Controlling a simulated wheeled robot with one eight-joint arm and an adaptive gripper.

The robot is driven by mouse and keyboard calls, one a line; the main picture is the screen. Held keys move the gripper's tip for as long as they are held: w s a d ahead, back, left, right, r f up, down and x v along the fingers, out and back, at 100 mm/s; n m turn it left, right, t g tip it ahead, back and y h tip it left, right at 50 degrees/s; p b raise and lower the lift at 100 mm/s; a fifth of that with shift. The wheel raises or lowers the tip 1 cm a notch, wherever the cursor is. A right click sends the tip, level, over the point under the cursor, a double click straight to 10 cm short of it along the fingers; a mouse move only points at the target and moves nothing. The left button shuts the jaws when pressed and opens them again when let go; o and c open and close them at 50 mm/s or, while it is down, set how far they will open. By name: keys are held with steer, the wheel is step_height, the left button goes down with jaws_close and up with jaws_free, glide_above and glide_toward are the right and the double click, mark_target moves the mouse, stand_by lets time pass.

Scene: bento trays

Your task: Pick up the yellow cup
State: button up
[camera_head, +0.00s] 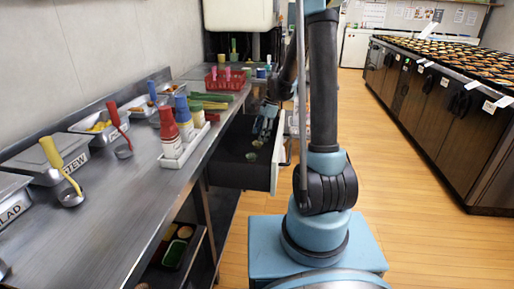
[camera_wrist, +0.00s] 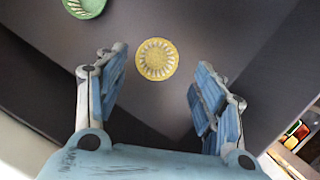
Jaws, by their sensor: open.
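The yellow cup (camera_wrist: 156,59) shows from above as a round fluted cup on the dark floor of an open drawer (camera_head: 232,176). My gripper (camera_wrist: 161,62) is open, with one finger to the left of the cup and one to the right in the wrist view. The cup shows between the fingertips, and I see no contact. In the head view my gripper (camera_head: 264,130) is down over the drawer. Two small cups show below it there, too small to tell apart surely. A green cup (camera_wrist: 84,7) lies up and left of the yellow one in the wrist view.
The drawer's white front (camera_head: 276,165) stands near my arm. The metal counter (camera_head: 110,200) beside it holds bottles, ladles and a red basket (camera_head: 225,80). A shelf with containers (camera_head: 178,248) is under the counter. Wooden floor is free to the right.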

steer(key=shift+s+x, duration=0.2)
steer(key=shift+x, duration=1.8)
steer(key=c, duration=0.7)
